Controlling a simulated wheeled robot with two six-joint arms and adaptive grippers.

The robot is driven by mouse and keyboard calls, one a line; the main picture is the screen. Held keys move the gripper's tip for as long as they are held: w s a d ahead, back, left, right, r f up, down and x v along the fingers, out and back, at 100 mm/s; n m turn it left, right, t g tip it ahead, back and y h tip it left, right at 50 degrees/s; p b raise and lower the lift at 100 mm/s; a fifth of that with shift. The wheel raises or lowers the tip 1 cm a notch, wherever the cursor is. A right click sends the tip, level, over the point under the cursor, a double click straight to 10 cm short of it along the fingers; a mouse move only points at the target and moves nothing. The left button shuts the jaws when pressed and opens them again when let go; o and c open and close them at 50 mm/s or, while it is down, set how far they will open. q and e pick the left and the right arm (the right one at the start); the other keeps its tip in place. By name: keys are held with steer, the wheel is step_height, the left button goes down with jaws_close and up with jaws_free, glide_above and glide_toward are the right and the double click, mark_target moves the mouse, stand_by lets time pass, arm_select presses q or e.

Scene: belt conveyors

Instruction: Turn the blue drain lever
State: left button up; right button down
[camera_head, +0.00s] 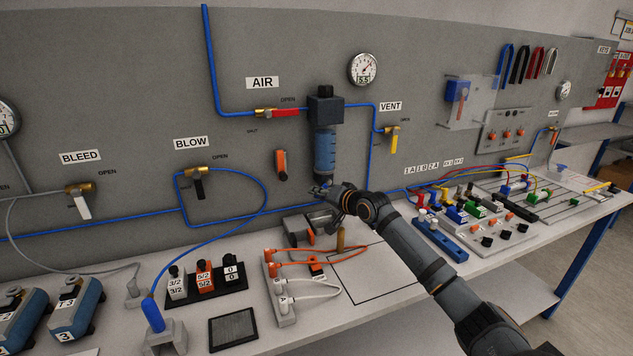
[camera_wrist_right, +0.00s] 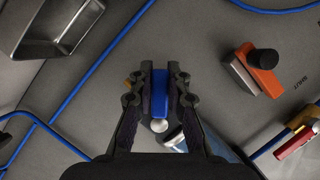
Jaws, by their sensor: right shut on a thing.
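The blue drain lever (camera_wrist_right: 160,88) stands between the fingers of my right gripper (camera_wrist_right: 158,76) in the right wrist view. Both fingers are shut on its sides. A round pale knob or pin shows at the lever's lower end. In the head view my right gripper (camera_head: 326,192) reaches up to the foot of the air filter unit with its clear blue bowl (camera_head: 325,153), on the grey wall panel. There the gripper mostly hides the lever. My left gripper is in neither view.
An orange switch (camera_head: 282,164) sits on the panel left of the filter. The red-handled AIR valve (camera_head: 286,112) and yellow-handled VENT valve (camera_head: 393,143) are near it, with blue tubing (camera_head: 222,229) around. A metal tray (camera_head: 311,229) lies below the gripper on the bench.

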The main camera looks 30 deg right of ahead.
steer(key=n+h+p, duration=0.1)
steer(key=p, duration=0.1)
steer(key=d+n+g+p, duration=0.1)
steer(key=n+p, duration=0.1)
steer(key=shift+s+d+f+h, duration=0.2)
steer(key=shift+f+h, duration=0.1)
steer(key=shift+h, duration=0.1)
steer(key=shift+s+d+f+n+g+h+p, duration=0.1)
steer(key=shift+d+f+n+g+h+p, duration=0.15)
steer(key=shift+d+n+h+p, duration=0.45)
steer(key=shift+s+d+f+n+g+h+p, duration=0.15)
steer(key=shift+d+n+g+h+p, duration=0.2)
steer(key=shift+n+p, duration=0.7)
steer(key=shift+a, duration=0.1)
steer(key=c, duration=1.3)
jaws_free()
